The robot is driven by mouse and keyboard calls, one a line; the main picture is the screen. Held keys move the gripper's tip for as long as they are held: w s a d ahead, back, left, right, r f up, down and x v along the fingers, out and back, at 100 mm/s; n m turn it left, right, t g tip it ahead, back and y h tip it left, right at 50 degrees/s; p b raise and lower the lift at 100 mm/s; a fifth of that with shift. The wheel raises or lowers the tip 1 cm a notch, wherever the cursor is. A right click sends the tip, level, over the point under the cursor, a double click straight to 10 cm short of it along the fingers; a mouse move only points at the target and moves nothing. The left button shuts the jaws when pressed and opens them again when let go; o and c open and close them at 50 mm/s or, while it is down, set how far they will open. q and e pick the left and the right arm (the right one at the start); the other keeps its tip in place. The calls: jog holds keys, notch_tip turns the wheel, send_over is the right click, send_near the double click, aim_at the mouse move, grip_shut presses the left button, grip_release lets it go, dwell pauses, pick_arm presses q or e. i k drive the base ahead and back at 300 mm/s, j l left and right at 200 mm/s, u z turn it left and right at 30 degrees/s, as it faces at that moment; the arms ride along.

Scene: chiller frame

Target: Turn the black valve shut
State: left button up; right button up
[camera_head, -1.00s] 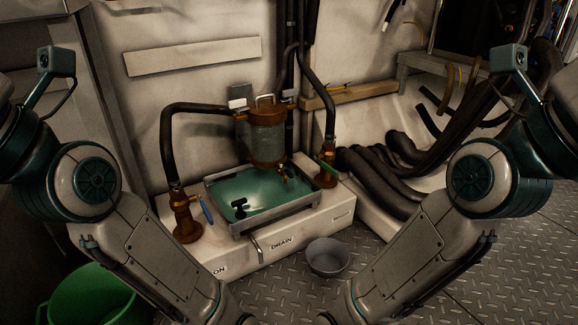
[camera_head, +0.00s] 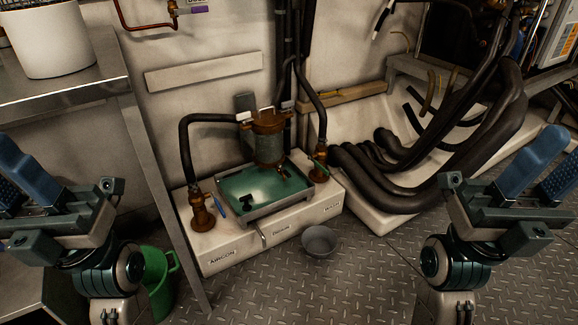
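The black valve (camera_head: 248,201) has a small T-shaped handle and shows at the near left part of a metal tray (camera_head: 262,215) with a green inside. The tray sits on a white base under a copper-and-glass cylinder (camera_head: 268,140). My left gripper (camera_head: 12,180) is at the left edge, partly cut off, with blue fingers that look apart and hold nothing visible. My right gripper (camera_head: 556,172) is at the right edge, its blue fingers apart and empty. Both are raised well away from the valve.
A blue-handled brass fitting (camera_head: 201,208) stands left of the tray and a green-handled one (camera_head: 319,165) right of it. A grey bucket (camera_head: 320,242) is on the floor in front. A metal shelf (camera_head: 60,95) is at left, with a green bucket (camera_head: 158,275) below. Thick black hoses (camera_head: 430,200) fill the right.

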aim_at(288, 175)
jog(key=i+l+u, duration=0.7)
jog(key=l+u, duration=0.2)
jog(key=l, duration=0.1)
